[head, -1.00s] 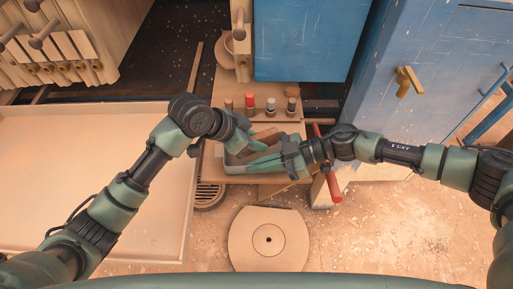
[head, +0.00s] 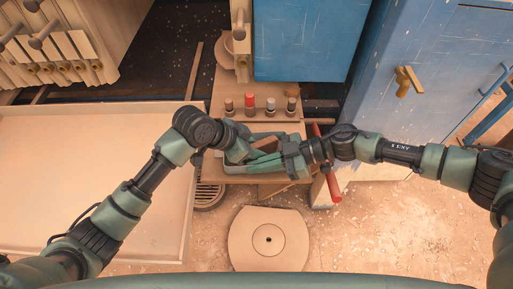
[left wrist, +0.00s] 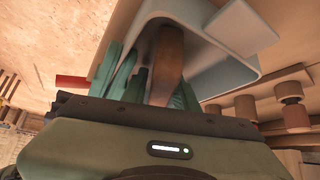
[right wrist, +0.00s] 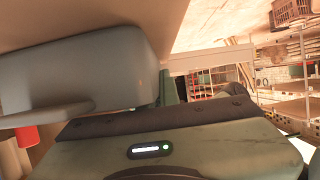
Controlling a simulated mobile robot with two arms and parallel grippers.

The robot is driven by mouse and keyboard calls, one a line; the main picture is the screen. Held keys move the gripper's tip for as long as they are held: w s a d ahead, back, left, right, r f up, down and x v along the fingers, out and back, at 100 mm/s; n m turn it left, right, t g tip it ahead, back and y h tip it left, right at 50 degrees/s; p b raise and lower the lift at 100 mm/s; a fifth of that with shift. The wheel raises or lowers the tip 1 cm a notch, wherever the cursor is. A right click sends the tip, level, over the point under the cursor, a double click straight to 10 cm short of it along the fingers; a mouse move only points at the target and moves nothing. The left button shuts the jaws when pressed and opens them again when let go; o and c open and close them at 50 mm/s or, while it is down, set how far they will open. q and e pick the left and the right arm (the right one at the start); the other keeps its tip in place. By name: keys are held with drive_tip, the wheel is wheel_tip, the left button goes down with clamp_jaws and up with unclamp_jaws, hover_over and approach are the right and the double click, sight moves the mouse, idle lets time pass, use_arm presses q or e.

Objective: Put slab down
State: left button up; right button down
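A brown slab (head: 267,145) stands on edge in a small grey tray on the wooden stand. In the left wrist view the slab (left wrist: 169,60) rises between the green fingers of my left gripper (left wrist: 160,90), which look closed on it. The grey tray (left wrist: 215,65) surrounds it there. My left gripper (head: 240,150) is at the tray's left side in the head view. My right gripper (head: 275,162) is close against the tray's near side. The tray's grey wall (right wrist: 80,65) hides most of its fingers in the right wrist view, so their opening cannot be told.
A blue cabinet (head: 400,120) stands further right, and a large shallow pale tray (head: 90,190) lies left. A round disc (head: 268,240) is on the floor in front.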

use_arm(q)
drive_tip(key=v, duration=1.2)
drive_tip(key=shift+r, duration=0.1)
use_arm(e)
drive_tip(key=c, duration=1.6)
unclamp_jaws()
drive_tip(key=shift+d, duration=0.1)
drive_tip(key=v, duration=1.1)
drive_tip(key=shift+d+r, duration=0.25)
drive_tip(key=shift+d, duration=0.1)
